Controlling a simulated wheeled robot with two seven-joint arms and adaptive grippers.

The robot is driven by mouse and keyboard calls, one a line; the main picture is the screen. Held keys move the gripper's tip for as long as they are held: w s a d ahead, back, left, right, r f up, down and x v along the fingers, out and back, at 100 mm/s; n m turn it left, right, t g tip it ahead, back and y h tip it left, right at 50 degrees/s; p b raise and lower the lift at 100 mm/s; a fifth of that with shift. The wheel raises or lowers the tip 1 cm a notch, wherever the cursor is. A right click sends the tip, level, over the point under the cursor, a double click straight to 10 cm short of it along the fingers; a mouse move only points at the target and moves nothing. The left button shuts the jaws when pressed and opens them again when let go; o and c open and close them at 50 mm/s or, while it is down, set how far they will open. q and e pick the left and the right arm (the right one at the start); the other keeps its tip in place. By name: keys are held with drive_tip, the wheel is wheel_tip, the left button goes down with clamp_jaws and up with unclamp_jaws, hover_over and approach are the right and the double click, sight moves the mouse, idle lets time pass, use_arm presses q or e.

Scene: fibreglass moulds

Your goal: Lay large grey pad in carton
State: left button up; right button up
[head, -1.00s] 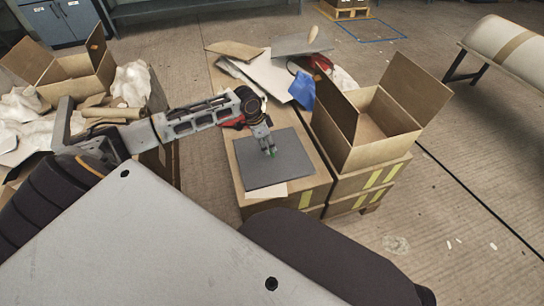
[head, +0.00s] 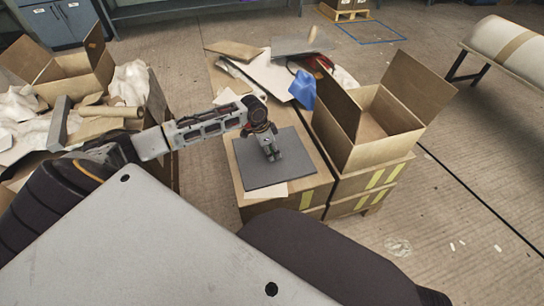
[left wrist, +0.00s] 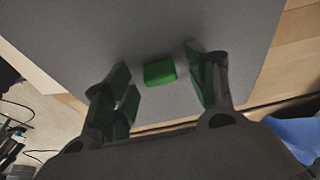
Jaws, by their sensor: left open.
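The large grey pad (head: 265,176) lies flat on a stack of cardboard boxes in the head view. It also fills much of the left wrist view (left wrist: 230,25). My left gripper (head: 273,156) points down over the pad, open, with its green-lined fingers apart. In the left wrist view, a small green block (left wrist: 159,72) shows against the pad between the open fingers (left wrist: 160,85). I cannot tell whether it is fixed to the pad. The open carton (head: 350,157) stands right of the pad, its flaps up and its inside partly visible. My right gripper is not in view.
The stacked boxes (head: 255,209) under the pad stand beside those bearing the carton. A blue item (head: 303,90) and loose sheets (head: 268,72) lie behind the pad. Another open box (head: 85,79) and crumpled paper (head: 130,83) are at left.

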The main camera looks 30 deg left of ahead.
sight(271, 150)
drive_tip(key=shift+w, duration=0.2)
use_arm(q)
drive_tip(key=c, duration=1.2)
drive_tip(key=shift+r, duration=0.15)
drive_tip(key=shift+r+p, duration=0.3)
drive_tip(key=shift+r, duration=0.25)
drive_tip(key=shift+c, duration=0.2)
wheel_tip(271, 150, up, 9)
drive_tip(key=p, duration=0.2)
drive_tip(key=shift+f+p, duration=0.15)
drive_tip(key=shift+p, duration=0.25)
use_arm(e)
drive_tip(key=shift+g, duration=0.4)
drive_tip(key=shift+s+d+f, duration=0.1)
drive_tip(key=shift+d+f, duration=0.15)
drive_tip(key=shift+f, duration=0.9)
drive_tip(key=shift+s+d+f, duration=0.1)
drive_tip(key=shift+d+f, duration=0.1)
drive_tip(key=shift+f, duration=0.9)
